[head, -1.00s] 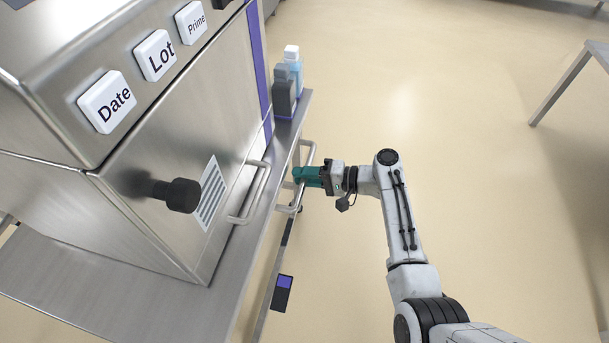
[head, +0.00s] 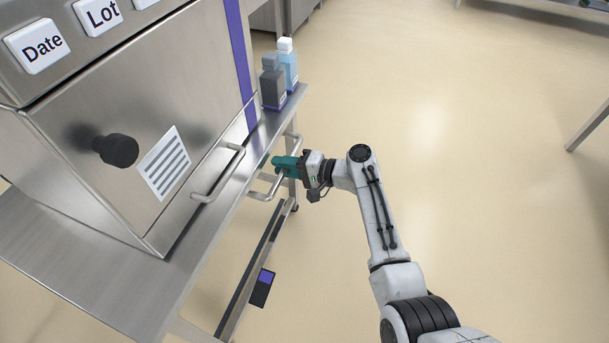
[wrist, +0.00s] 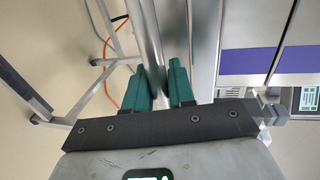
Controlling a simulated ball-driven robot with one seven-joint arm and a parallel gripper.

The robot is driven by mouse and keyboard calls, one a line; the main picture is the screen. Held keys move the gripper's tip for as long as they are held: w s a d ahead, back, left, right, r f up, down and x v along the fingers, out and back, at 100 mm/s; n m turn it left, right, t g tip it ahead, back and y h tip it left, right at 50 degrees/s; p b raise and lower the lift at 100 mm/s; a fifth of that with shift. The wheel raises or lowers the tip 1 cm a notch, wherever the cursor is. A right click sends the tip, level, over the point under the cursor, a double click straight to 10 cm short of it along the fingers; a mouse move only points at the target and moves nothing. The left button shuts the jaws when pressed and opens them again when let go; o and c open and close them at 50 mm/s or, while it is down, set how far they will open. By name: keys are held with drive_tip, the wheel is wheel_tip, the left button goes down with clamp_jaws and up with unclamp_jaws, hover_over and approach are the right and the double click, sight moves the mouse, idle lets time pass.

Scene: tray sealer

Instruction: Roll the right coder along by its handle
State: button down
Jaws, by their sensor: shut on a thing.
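The coder (head: 95,165) is a steel cabinet on a wheeled steel cart (head: 45,235), at the left of the head view. It has Date and Lot buttons, a black knob and a striped label. A tubular push handle (head: 262,196) runs along the cart's near side. My gripper (head: 280,163) has teal fingers and is shut on this handle. In the wrist view the fingers (wrist: 158,85) sit on both sides of the steel bar (wrist: 149,40). The fingers hide part of the bar.
A dark bottle (head: 272,85) and a blue bottle (head: 288,65) stand on the cart's far end. A pedal (head: 262,288) with a purple top is low on the cart. A table leg (head: 590,128) is at right. The floor (head: 470,190) between is clear. An orange cable (wrist: 108,60) shows in the wrist view.

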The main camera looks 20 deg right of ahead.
drive_tip(key=shift+s+a+r+b+x, duration=0.1)
drive_tip(key=shift+r+b+x, duration=0.25)
drive_tip(key=shift+x, duration=0.75)
drive_tip(key=shift+s+a+r+b+x, duration=0.1)
drive_tip(key=shift+b+x, duration=0.4)
drive_tip(key=shift+x, duration=0.6)
drive_tip(key=shift+a+r+b+x, duration=0.15)
drive_tip(key=shift+r+b+x, duration=0.2)
drive_tip(key=shift+x, duration=0.75)
drive_tip(key=c, duration=1.4)
unclamp_jaws()
drive_tip(key=shift+o, duration=0.9)
drive_tip(key=shift+a, duration=0.15)
drive_tip(key=shift+o, duration=0.6)
drive_tip(key=shift+d, duration=0.25)
drive_tip(key=shift+d, duration=0.1)
drive_tip(key=p+v, duration=0.2)
drive_tip(key=v, duration=0.8)
drive_tip(key=shift+s+d+p, duration=0.15)
drive_tip(key=shift+d+p, duration=0.05)
drive_tip(key=shift+p, duration=0.1)
